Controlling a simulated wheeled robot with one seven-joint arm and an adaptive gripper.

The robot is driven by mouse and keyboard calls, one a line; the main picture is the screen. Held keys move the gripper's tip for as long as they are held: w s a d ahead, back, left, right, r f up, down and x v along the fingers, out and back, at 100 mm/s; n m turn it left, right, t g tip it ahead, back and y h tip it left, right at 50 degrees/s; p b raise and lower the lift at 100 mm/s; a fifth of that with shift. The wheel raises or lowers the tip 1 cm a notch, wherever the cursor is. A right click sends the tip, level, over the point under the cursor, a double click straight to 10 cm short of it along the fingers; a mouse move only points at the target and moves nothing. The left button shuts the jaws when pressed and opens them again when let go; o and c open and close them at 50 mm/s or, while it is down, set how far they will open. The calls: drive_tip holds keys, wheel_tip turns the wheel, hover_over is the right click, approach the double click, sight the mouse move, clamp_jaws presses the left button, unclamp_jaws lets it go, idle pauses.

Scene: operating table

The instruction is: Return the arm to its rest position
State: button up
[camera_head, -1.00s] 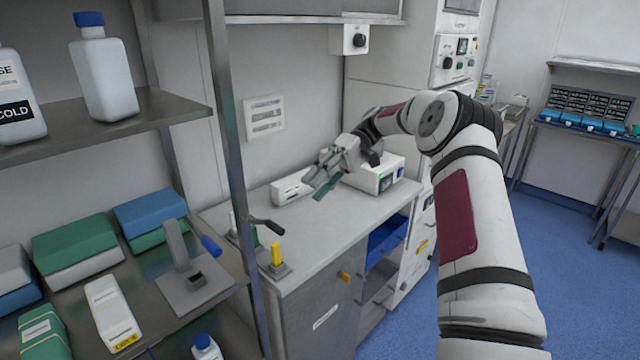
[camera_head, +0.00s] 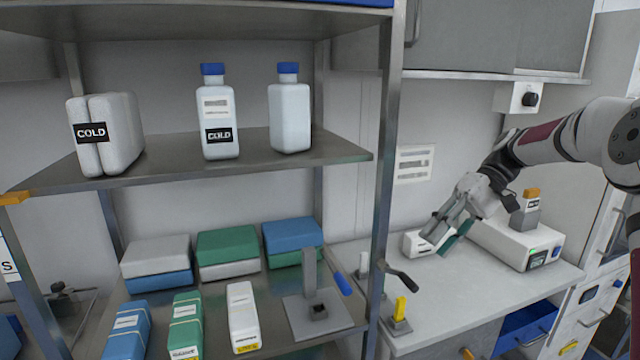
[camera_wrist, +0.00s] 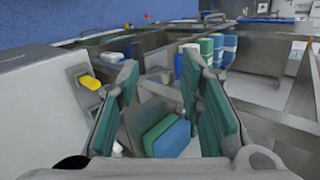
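My gripper (camera_head: 438,236) is at the right in the head view, with grey and teal fingers pointing down and left. It is above the light counter (camera_head: 455,300), in front of a small white box (camera_head: 411,244). In the wrist view its two teal fingers stand apart on either side of the gap (camera_wrist: 160,85), with nothing visible held between them. My white arm (camera_head: 552,143) reaches in from the right edge, bent at the wrist. The rest of the arm is out of view.
A white device (camera_head: 505,243) with an orange-capped item (camera_head: 528,208) on it stands beside my gripper. A metal shelf post (camera_head: 388,120) rises to the left. Shelves hold bottles (camera_head: 290,115) and boxes (camera_head: 228,248). A lever (camera_head: 400,277) stands at the counter's left end.

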drive_tip(key=s+a+r+m+t+h, duration=0.1)
drive_tip(key=s+a+r+t+h, duration=0.15)
drive_tip(key=s, duration=0.45)
drive_tip(key=s+a+r+m+t+h, duration=0.1)
drive_tip(key=s+a+r+h, duration=0.3)
drive_tip(key=s, duration=0.2)
drive_tip(key=s+f+t+h, duration=0.1)
drive_tip(key=s+t, duration=0.2)
drive_tip(key=s, duration=0.4)
drive_tip(key=s+d+f+t+h, duration=0.1)
drive_tip(key=s+t, duration=0.2)
drive_tip(key=s, duration=0.5)
drive_tip(key=shift+s+f+m, duration=0.3)
drive_tip(key=shift+f+m, duration=0.1)
drive_tip(key=shift+d, duration=0.1)
